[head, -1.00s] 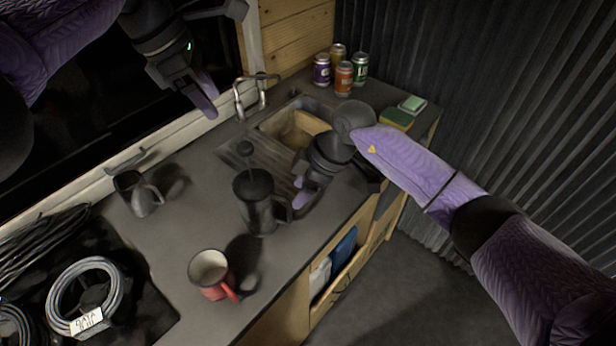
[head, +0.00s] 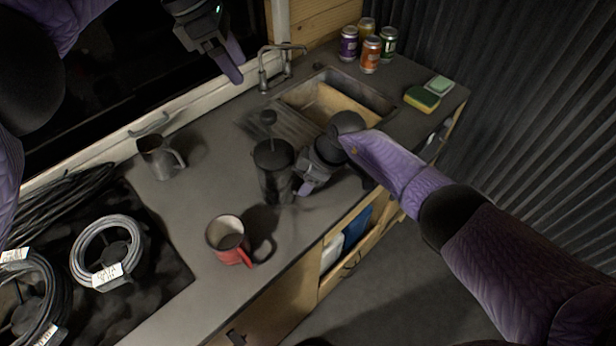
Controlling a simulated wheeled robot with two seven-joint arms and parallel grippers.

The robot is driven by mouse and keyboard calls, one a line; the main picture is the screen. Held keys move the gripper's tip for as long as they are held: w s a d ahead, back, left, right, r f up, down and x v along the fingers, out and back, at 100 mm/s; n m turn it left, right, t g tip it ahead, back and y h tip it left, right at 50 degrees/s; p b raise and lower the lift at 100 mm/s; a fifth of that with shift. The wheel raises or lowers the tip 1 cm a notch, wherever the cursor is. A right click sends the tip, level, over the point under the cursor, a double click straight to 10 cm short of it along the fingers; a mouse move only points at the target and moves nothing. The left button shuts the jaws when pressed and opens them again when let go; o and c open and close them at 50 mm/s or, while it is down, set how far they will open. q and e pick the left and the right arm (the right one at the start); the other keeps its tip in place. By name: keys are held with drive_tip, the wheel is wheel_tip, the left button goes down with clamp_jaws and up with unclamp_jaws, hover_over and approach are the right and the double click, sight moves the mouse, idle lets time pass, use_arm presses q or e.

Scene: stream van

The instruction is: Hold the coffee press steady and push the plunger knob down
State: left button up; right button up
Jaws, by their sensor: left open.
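The dark coffee press (head: 273,172) stands upright on the grey counter, left of the sink's front corner. Its plunger knob (head: 268,117) is raised on a thin rod well above the lid. My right gripper (head: 311,182) is low at the right side of the press, where the handle is. It hides the handle, and I cannot tell whether its fingers are closed on it. My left gripper (head: 230,66) is open and empty above the window sill, up and left of the knob, apart from the press.
A red mug (head: 229,241) stands in front of the press, and a metal jug (head: 158,158) stands to its left. Behind are the tap (head: 264,72) and sink (head: 368,98).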

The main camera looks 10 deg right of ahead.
clamp_jaws()
idle(1.0)
use_arm(q)
drive_tip(key=shift+c, duration=0.7)
drive_tip(key=shift+f+m, duration=0.4)
drive_tip(key=shift+m, duration=0.3)
drive_tip(key=shift+c, duration=1.2)
drive_tip(key=m, duration=0.3)
drive_tip(key=f+m+t+y, duration=0.1)
drive_tip(key=m, duration=0.2)
drive_tip(key=f+m, duration=0.1)
drive_tip(key=m, duration=0.2)
drive_tip(key=shift+s+d+f+y, duration=0.2)
drive_tip(key=shift+s+d+y, duration=0.1)
drive_tip(key=shift+d+y, duration=0.1)
clamp_jaws()
drive_tip(key=m+t, duration=0.1)
drive_tip(key=m, duration=0.2)
drive_tip(key=d+m+t, duration=0.1)
drive_tip(key=m, duration=0.3)
drive_tip(key=d+r+m+t, duration=0.1)
drive_tip(key=m, duration=0.2)
drive_tip(key=shift+d+m+t, duration=0.25)
drive_tip(key=shift+m+t, duration=0.05)
drive_tip(key=shift+t, duration=0.1)
drive_tip(key=shift+d+m, duration=0.15)
drive_tip(key=shift+m, duration=0.35)
drive_tip(key=shift+f, duration=2.25)
